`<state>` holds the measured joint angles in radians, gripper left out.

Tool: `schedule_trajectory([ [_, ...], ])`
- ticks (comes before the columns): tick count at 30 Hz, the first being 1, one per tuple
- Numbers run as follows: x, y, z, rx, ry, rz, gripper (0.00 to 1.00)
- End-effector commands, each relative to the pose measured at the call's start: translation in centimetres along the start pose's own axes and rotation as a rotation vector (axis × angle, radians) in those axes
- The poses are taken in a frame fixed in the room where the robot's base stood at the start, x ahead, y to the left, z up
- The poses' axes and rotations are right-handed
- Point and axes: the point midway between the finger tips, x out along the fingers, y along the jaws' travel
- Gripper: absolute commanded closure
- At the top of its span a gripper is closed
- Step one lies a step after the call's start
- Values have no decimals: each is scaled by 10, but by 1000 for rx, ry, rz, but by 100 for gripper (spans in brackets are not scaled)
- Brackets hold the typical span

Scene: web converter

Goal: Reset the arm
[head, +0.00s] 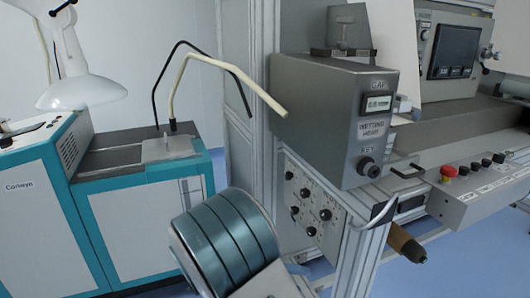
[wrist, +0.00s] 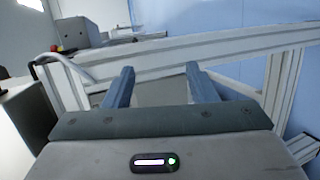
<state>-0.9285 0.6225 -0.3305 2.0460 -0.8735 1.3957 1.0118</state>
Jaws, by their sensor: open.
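My gripper (wrist: 158,80) shows in the wrist view with its two blue-grey fingers apart and nothing between them. Beyond the fingers is a pale metal frame beam (wrist: 220,45); I cannot tell the exact distance to it. In the head view, a teal and grey banded part of my arm (head: 225,240) is at the bottom centre, in front of the machine.
A grey wetting head box (head: 325,125) sits on the metal frame, with a control panel (head: 485,175) and red button (head: 448,172) to its right. A teal and white cabinet (head: 150,225) and a white lamp (head: 80,90) stand at left. Blue floor (head: 320,268) shows below.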

Motion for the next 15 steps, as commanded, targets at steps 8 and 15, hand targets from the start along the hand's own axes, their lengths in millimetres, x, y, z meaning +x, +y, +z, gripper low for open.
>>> schedule_trajectory([
  [8, 15, 86, 46, -35, -171, -363, 48],
  [15, 11, 154, 88, -12, -212, -704, 48],
])
